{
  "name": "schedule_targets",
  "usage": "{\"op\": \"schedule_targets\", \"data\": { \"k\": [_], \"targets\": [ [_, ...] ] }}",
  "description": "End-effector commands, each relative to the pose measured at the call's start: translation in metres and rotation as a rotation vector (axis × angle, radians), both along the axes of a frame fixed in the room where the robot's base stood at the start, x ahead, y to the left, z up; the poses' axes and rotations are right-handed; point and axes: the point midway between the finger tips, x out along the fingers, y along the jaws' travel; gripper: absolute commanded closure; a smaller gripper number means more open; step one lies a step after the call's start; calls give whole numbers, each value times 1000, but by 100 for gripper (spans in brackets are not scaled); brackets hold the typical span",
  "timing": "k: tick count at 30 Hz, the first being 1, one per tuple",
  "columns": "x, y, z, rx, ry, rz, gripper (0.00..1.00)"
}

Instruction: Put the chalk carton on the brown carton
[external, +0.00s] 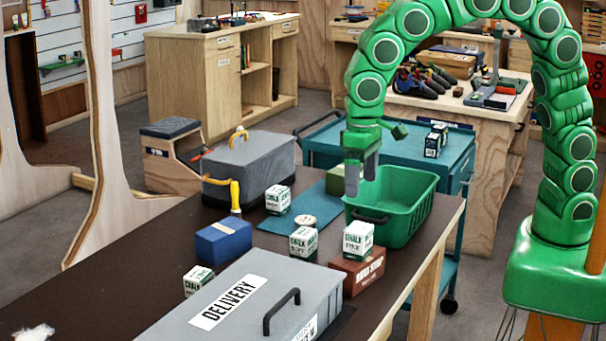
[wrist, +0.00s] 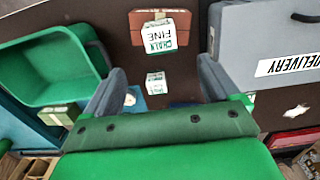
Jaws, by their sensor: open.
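The brown carton (external: 364,273) lies on the dark table beside the grey delivery box. A white and green chalk carton labelled FINE (external: 358,239) appears to rest upright on top of it. In the wrist view the FINE carton (wrist: 160,40) overlaps the brown carton (wrist: 181,33). Other similar chalk cartons stand on the table: one labelled SOFT (external: 303,243), one farther back (external: 278,200) and one at the front left (external: 198,281). My gripper (external: 362,175) is open and empty, raised near the green basket. A chalk carton (wrist: 156,83) shows between its fingers in the wrist view, apart from them.
The green basket (external: 420,205) stands at the table's right edge. The grey delivery box (external: 255,310) fills the front. A blue box (external: 223,241), a grey toolbox (external: 240,165) and a teal mat (external: 285,222) lie left. A teal cart (external: 330,140) stands behind. The left tabletop is mostly clear.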

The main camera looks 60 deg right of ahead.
Motion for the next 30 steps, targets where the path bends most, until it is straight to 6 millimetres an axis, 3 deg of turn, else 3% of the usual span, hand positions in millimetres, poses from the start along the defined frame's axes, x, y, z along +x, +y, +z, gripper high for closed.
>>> {"op": "schedule_targets", "data": {
  "k": [5,8,14,21,30],
  "targets": [
    [-1,-12,4,-1,2,-4,11],
    [-5,-35,9,-6,9,-9,11],
    [-24,-102,27,-15,25,-17,11],
    [-61,-175,41,-22,52,-23,11],
    [-123,-249,49,-22,88,-23,11]
  ]
}}
